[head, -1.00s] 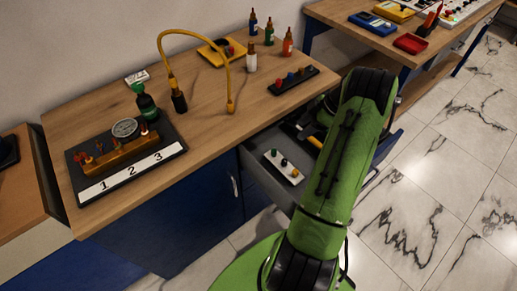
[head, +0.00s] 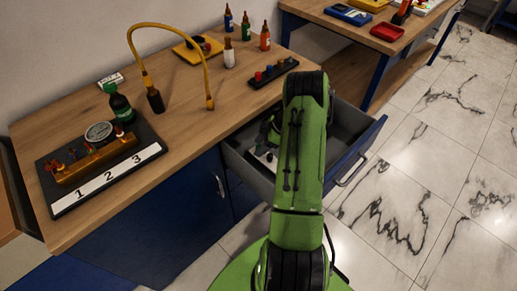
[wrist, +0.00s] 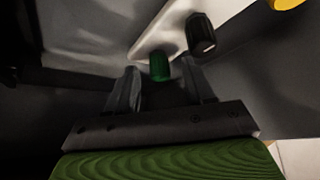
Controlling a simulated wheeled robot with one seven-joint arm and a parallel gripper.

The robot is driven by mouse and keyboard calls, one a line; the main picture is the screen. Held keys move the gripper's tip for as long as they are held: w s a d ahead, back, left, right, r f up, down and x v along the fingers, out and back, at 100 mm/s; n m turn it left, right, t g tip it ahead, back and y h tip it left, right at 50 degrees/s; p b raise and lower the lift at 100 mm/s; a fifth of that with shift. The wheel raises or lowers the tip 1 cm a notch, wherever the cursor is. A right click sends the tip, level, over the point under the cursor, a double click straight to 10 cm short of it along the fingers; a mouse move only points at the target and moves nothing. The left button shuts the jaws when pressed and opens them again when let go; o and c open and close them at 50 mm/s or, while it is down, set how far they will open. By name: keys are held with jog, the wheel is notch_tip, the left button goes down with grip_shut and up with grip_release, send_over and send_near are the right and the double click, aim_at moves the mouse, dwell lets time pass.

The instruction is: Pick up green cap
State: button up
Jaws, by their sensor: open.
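The green cap (wrist: 159,66) stands on a white strip (wrist: 150,42) inside the open drawer (head: 238,160). In the wrist view it sits between and just beyond the fingertips of my gripper (wrist: 160,78), which is open and empty. I cannot tell whether either finger touches it. In the head view my gripper (head: 270,132) is low in the drawer over the white strip (head: 264,157), and my arm hides most of the strip and the caps.
The drawer walls surround my gripper.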

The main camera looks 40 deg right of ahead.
grip_shut()
jog(key=shift+r, duration=0.15)
